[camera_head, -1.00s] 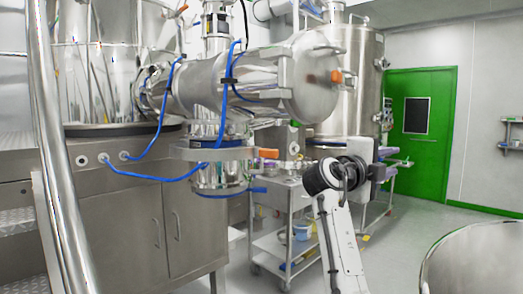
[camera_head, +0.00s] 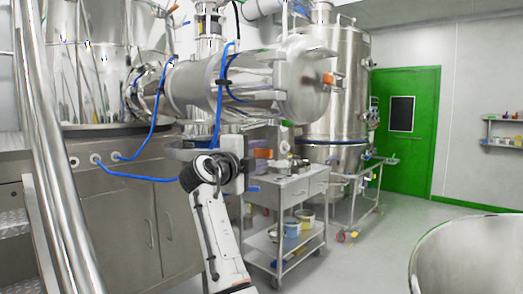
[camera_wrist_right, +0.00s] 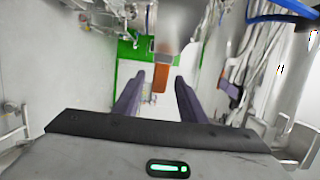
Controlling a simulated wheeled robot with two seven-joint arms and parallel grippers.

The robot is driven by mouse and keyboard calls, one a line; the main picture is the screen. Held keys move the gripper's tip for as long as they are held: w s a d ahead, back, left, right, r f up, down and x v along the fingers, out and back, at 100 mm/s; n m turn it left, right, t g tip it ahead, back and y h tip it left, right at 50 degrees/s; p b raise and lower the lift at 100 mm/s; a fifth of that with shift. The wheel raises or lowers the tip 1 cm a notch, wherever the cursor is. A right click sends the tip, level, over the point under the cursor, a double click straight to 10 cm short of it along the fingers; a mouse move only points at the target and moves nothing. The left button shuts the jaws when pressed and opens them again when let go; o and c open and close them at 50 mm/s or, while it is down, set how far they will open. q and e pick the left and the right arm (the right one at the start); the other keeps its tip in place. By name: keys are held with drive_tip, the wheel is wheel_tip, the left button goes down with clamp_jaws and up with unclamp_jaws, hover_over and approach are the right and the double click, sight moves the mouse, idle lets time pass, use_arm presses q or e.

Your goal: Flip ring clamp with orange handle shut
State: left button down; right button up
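The ring clamp (camera_head: 178,152) is a silver band around the vertical pipe below the large horizontal vessel. Its near side is mostly hidden behind my right arm in the head view. Its orange handle (camera_head: 263,153) sticks out to the right, just beyond my right gripper (camera_head: 249,165). In the right wrist view the orange handle (camera_wrist_right: 160,78) lies in the gap between the two dark fingers of my right gripper (camera_wrist_right: 160,90). The fingers are apart with space on both sides of the handle. I cannot tell whether the clamp is fully closed. My left gripper is out of view.
Blue hoses (camera_head: 150,120) hang in front of the steel cabinet (camera_head: 115,215). A steel trolley (camera_head: 290,190) with containers stands right of my arm. Another orange handle (camera_head: 328,79) is on the horizontal vessel's end. Floor is open toward the green door (camera_head: 405,130).

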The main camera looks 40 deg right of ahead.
drive_tip(key=p+x, duration=0.1)
drive_tip(key=x, duration=0.5)
drive_tip(key=shift+w+d, duration=0.2)
drive_tip(key=shift+d, duration=0.15)
clamp_jaws()
